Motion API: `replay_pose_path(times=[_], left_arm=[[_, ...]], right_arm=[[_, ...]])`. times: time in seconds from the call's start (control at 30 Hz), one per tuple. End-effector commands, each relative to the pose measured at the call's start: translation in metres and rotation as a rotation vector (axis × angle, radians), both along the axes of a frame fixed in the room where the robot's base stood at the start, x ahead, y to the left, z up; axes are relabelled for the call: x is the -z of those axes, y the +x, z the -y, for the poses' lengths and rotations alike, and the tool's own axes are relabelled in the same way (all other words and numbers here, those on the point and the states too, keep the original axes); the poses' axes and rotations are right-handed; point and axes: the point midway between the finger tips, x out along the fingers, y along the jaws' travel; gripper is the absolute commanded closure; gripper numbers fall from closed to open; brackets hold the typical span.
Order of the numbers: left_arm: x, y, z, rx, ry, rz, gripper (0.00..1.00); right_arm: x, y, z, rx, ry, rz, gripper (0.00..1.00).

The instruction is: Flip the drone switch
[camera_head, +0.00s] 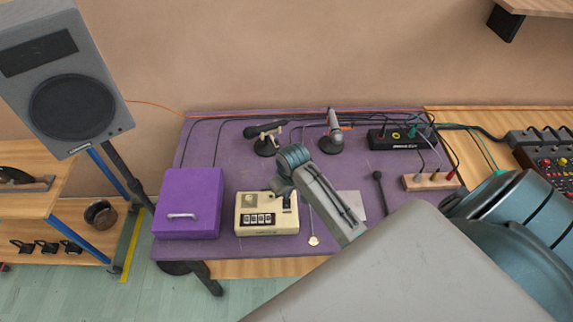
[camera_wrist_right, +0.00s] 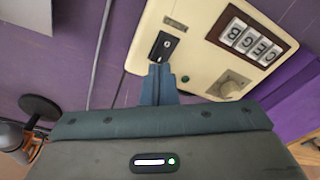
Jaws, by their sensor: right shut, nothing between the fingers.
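A cream box (camera_head: 266,228) with a row of letter windows stands on the purple table, left of its middle. In the head view my right gripper (camera_head: 280,187) is over the box's back right corner and partly hides the switch. My left gripper is not in view.
A purple box (camera_head: 188,205) with a handle stands left of the cream box. Two microphones (camera_head: 265,137) (camera_head: 331,134), a black beater (camera_head: 379,190) and a wooden jack block (camera_head: 430,181) are on the purple table (camera_head: 240,160). Cables run along its back.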

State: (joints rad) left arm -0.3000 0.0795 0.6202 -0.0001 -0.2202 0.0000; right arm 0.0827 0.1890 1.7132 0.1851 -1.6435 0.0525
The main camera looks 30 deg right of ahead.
Motion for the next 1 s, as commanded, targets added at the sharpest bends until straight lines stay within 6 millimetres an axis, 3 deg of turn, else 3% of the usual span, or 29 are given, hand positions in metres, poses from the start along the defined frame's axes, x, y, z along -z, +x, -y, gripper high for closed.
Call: replay_pose_path(times=[1.0], left_arm=[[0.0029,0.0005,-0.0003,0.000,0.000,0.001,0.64]], right_arm=[[0.0090,-0.0001,0.0000,0.000,0.000,0.000,1.00]])
